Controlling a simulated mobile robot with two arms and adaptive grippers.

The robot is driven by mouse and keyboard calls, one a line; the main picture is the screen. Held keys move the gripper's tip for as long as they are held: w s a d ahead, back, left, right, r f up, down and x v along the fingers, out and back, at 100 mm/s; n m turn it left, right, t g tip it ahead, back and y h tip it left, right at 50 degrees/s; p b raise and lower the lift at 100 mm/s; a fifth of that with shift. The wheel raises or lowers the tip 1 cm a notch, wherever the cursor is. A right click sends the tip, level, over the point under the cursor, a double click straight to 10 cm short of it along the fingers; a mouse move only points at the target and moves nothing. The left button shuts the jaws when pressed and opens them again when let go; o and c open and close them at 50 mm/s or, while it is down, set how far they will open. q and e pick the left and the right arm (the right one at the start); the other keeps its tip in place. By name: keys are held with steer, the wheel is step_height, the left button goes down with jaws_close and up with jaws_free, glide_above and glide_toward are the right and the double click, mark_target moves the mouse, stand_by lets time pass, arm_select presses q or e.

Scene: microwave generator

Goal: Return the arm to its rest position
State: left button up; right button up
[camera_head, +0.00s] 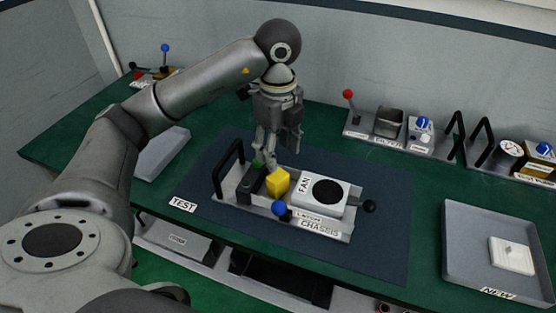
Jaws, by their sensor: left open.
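My left arm comes in from the left and reaches over the green bench. Its gripper (270,150) points down with open fingers above the chassis (325,224), close to the black block with a green top at the chassis's left end. I cannot tell whether the fingertips touch anything. The chassis lies on the dark mat and bears a black handle (229,167), a yellow block (278,182), a white FAN unit (317,194), and a blue knob (279,208). My right gripper does not show.
A grey NEW tray (453,255) with a white plate (512,254) stands at the right. Devices with knobs and black handles line the back edge, including a red-knobbed lever (349,95). A grey tray (162,153) lies at the left behind my arm. The mat's right part is clear.

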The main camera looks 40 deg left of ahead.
arm_select(q)
steer(key=shift+r, duration=0.5)
